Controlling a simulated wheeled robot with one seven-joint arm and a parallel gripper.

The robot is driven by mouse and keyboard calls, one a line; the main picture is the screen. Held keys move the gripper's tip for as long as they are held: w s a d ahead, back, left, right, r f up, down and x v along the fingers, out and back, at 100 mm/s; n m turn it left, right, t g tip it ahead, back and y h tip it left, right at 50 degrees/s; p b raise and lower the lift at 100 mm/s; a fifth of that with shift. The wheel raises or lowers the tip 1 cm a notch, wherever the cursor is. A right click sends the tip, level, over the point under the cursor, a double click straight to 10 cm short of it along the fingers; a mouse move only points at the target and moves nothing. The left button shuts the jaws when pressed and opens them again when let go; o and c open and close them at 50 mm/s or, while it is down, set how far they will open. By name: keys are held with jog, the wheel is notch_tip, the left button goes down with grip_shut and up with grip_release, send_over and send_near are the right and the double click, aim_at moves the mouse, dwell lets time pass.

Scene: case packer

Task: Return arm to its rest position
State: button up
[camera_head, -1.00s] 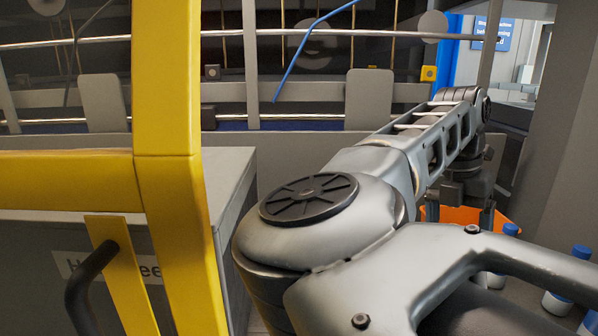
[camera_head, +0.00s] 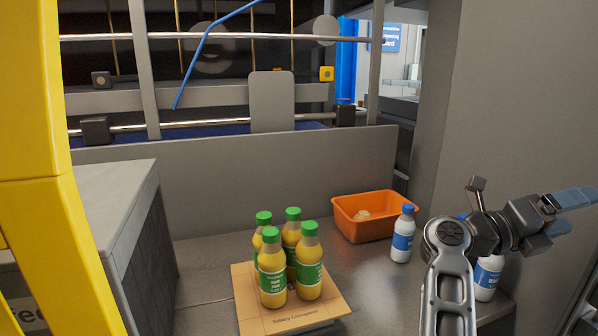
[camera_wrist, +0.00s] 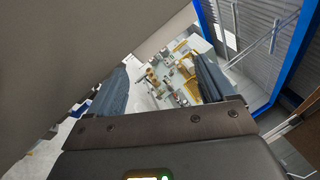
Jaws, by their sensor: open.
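My gripper (camera_head: 572,212) is at the right edge of the head view, pointing right, with my arm folded in front of the right wall. In the wrist view my gripper (camera_wrist: 165,85) shows two dark blue-grey fingers spread apart with nothing between them. Beyond the fingers is a distant, tilted view of the room. The gripper is clear of the bottles on the table.
Several yellow bottles with green caps (camera_head: 272,275) stand on a cardboard piece (camera_head: 250,318). An orange bin (camera_head: 375,229) and white bottles with blue caps (camera_head: 403,240) stand right. One white bottle (camera_head: 487,280) is partly behind my arm. A yellow frame (camera_head: 40,220) stands left.

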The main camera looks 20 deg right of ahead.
jog(key=s+a+f+n+t+y, duration=0.25)
jog(key=a+n+t, duration=0.25)
jog(key=n+t, duration=0.55)
jog(key=s+a+f+n+t+y, duration=0.1)
jog(key=s+a+n+t+y, duration=0.3)
jog(key=n+t, duration=0.7)
jog(key=s+a+f+n+t+y, duration=0.1)
jog(key=a+n+t+y, duration=0.1)
jog(key=a+n+t, duration=0.65)
jog(key=s+a+f+n+g+y, duration=0.4)
jog(key=s+a+f+n, duration=0.3)
jog(key=s, duration=0.3)
jog(key=s+a+f+n+g+y, duration=0.4)
jog(key=s+a+f+n+y, duration=0.3)
jog(key=s, duration=0.4)
jog(key=shift+a+n+g, duration=0.4)
jog(key=shift+a+n, duration=0.1)
jog(key=shift+a, duration=0.2)
jog(key=shift+c, duration=0.5)
